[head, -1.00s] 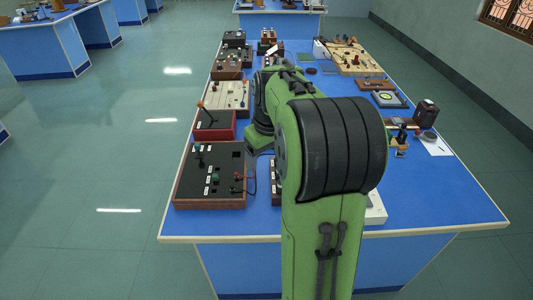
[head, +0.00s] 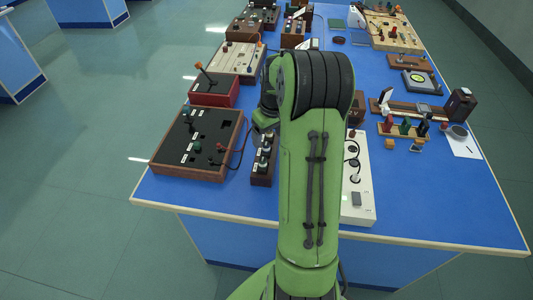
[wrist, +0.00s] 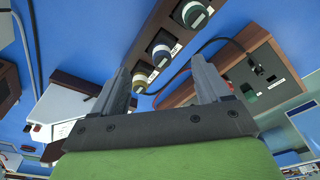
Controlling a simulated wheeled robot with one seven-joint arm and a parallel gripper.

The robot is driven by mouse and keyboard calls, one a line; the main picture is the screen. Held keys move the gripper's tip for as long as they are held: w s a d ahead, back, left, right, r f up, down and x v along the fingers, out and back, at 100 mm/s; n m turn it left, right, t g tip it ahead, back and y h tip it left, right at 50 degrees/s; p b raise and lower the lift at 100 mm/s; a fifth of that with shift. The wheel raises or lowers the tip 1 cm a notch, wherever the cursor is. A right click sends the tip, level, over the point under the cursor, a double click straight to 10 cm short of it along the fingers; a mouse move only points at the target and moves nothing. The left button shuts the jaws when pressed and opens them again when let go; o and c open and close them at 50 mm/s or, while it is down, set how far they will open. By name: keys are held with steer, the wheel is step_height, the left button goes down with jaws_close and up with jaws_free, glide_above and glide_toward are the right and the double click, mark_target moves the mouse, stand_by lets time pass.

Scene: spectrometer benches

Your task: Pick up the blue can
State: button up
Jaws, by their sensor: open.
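I cannot make out a blue can in either view; it may be hidden behind my arm. In the wrist view my gripper (wrist: 160,68) is open, with its two grey fingers apart and nothing seen between them. Beyond the fingers is a dark wooden box with a row of knobs (wrist: 161,52), over the blue bench top. In the head view my green arm covers the middle of the bench, and my fingers are hidden behind it.
The blue bench (head: 400,205) carries a black panel box (head: 190,150), a red box with a lever (head: 214,91), a narrow knob box (head: 264,165) and a white box (head: 358,188). Small coloured posts (head: 405,127) stand at right. The front right of the bench is clear.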

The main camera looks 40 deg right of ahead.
mark_target(267, 144)
steer(key=f, duration=0.1)
steer(key=f+b, duration=0.1)
steer(key=f, duration=0.1)
steer(key=w+f, duration=0.1)
steer(key=f, duration=0.1)
steer(key=shift+f+b, duration=0.25)
steer(key=shift+b, duration=0.1)
steer(key=shift+s+r, duration=0.1)
steer(key=shift+r, duration=0.05)
steer(key=shift+c, duration=0.4)
steer(key=c, duration=1)
